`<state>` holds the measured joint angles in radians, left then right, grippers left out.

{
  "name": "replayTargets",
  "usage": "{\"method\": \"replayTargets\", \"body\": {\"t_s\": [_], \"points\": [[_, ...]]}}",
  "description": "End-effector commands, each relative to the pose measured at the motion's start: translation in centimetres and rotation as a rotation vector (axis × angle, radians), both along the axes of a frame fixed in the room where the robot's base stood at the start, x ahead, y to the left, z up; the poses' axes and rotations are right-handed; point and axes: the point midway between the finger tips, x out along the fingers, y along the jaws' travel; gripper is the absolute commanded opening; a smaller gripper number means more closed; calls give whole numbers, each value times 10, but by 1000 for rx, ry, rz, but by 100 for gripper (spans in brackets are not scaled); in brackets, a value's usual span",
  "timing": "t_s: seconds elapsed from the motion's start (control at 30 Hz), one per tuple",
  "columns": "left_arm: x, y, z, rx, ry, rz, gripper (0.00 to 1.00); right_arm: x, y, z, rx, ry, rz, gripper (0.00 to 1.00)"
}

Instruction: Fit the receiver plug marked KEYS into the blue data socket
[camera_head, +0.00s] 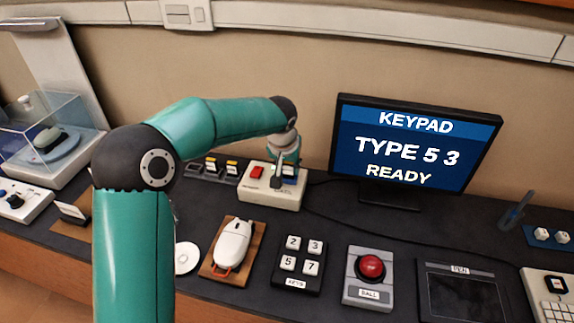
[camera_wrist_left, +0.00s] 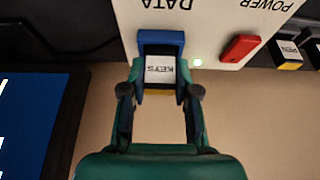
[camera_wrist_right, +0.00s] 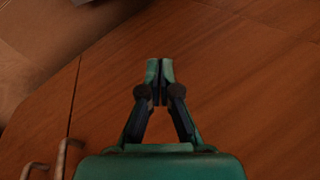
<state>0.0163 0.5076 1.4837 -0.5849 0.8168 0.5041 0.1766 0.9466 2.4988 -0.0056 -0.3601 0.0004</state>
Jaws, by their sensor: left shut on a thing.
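The receiver plug marked KEYS (camera_wrist_left: 160,72) shows in the left wrist view with a white label and a yellow edge. Its far end meets the blue data socket (camera_wrist_left: 161,38) on the white box (camera_head: 270,198); how deep it sits is hidden. My left gripper (camera_head: 287,160) is shut on the plug, one finger on each side, as the left wrist view (camera_wrist_left: 161,80) shows.
A monitor (camera_head: 416,150) reads KEYPAD, TYPE 5 3, READY. The box carries a red switch (camera_head: 257,172); other plugs (camera_head: 215,166) lie left of it. In front are a mouse (camera_head: 233,243), a number keypad (camera_head: 299,262) and a red ball device (camera_head: 370,267).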

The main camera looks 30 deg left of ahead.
Motion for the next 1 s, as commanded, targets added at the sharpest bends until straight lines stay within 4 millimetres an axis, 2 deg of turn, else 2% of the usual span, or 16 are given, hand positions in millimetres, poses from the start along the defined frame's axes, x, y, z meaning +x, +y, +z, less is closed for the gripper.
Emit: {"method": "replayTargets", "body": {"t_s": [0.2,0.23,0.4,0.6,0.77,1.0], "points": [[0,0,-1,0,0,0,11,0,0,-1,0,0,0,0],[0,0,-1,0,0,0,33,0,0,-1,0,0,0,0],[0,0,-1,0,0,0,59,0,0,-1,0,0,0,0],[0,0,-1,0,0,0,59,0,0,-1,0,0,0,0],[0,0,-1,0,0,0,84,0,0,-1,0,0,0,0],[0,0,-1,0,0,0,84,0,0,-1,0,0,0,0]]}}
